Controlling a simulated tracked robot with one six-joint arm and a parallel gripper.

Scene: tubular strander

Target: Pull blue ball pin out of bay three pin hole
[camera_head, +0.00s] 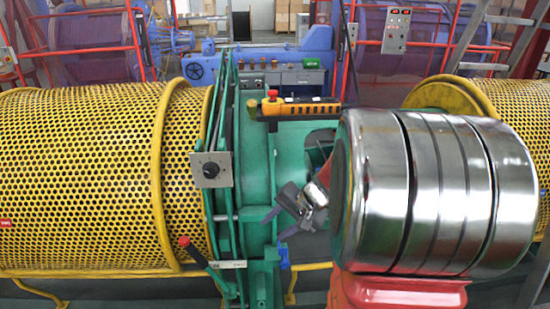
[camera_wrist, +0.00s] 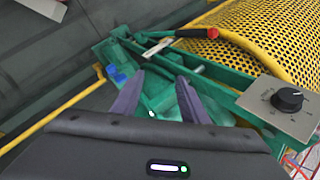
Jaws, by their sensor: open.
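A small blue part (camera_head: 284,257), which looks like the blue ball pin, sits low on the green machine frame (camera_head: 258,170) in the head view. In the wrist view the blue part (camera_wrist: 117,75) lies just left of the left fingertip. Its ball shape and the pin hole are too small to make out. My gripper (camera_head: 274,226) is open and empty, above the blue part in the head view. In the wrist view my gripper (camera_wrist: 159,77) has its two grey-purple fingers spread over the green frame, with nothing between them held.
A red-tipped lever (camera_head: 184,241) and a grey knob box (camera_head: 210,169) stand left of my gripper. Yellow perforated guards (camera_head: 80,180) flank the frame. A yellow pendant (camera_head: 296,108) is above. A yellow rail (camera_wrist: 55,123) runs along the floor side.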

